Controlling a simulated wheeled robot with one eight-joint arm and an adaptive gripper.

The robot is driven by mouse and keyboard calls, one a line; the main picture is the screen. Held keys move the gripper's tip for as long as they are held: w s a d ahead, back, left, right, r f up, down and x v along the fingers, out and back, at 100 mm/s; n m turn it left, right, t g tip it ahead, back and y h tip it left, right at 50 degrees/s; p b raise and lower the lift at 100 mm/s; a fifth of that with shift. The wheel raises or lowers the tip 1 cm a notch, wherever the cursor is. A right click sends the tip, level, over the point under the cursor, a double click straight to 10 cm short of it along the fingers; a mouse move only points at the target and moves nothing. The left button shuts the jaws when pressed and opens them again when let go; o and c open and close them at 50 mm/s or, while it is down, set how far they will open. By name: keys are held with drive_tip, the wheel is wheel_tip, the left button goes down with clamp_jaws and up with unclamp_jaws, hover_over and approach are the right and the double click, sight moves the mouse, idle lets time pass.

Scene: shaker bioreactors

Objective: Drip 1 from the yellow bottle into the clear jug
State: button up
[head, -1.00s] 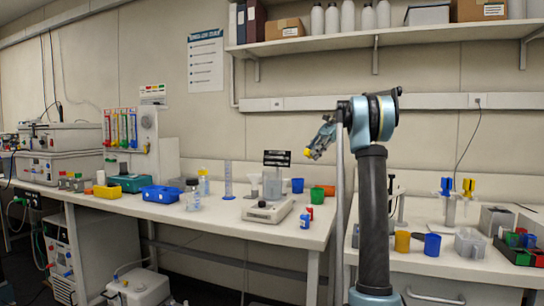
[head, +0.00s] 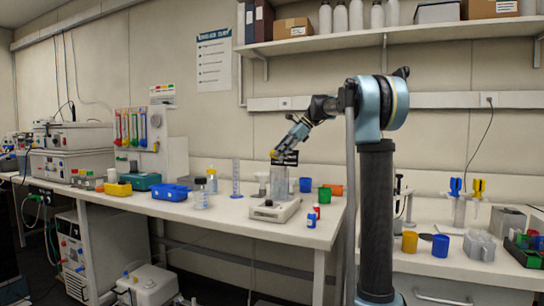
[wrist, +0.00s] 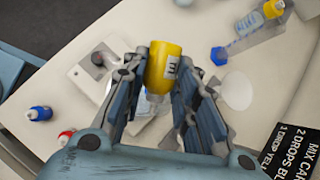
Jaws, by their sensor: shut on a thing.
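My gripper (head: 279,155) is shut on the yellow bottle (wrist: 164,68), which shows yellow with a white label between the fingers in the wrist view. In the head view only a small yellow patch (head: 274,154) of it shows at the fingertips. The clear jug (head: 278,186) stands on the white balance (head: 274,210), and my gripper is above it. In the wrist view the jug is partly hidden behind the bottle and fingers. I cannot see any drop.
A black mix card (wrist: 296,138) is close to the jug. A small blue bottle (wrist: 40,113) and a small red bottle (wrist: 66,135) stand near the balance. A clear bottle (head: 200,200), a tall cylinder (head: 236,178) and a blue cup (head: 305,185) stand around it.

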sight(273, 152)
drive_tip(key=a, duration=0.1)
drive_tip(key=s+a, duration=0.1)
drive_tip(key=a, duration=0.1)
drive_tip(key=shift+s+m+t, duration=0.1)
drive_tip(key=shift+m+t, duration=0.2)
drive_tip(key=shift+m, duration=0.1)
drive_tip(key=shift+d+r+y, duration=0.25)
drive_tip(key=shift+r+y, duration=0.1)
drive_tip(key=shift+y, duration=0.75)
drive_tip(key=shift+s+a+r+h, duration=0.1)
drive_tip(key=shift+r+h, duration=0.2)
drive_tip(key=shift+h, duration=0.5)
drive_tip(key=shift+r+h, duration=0.2)
drive_tip(key=shift+h, duration=0.7)
drive_tip(key=shift+s+a+f+h, duration=0.1)
drive_tip(key=shift+a+f+h, duration=0.1)
drive_tip(key=shift+a+h, duration=0.6)
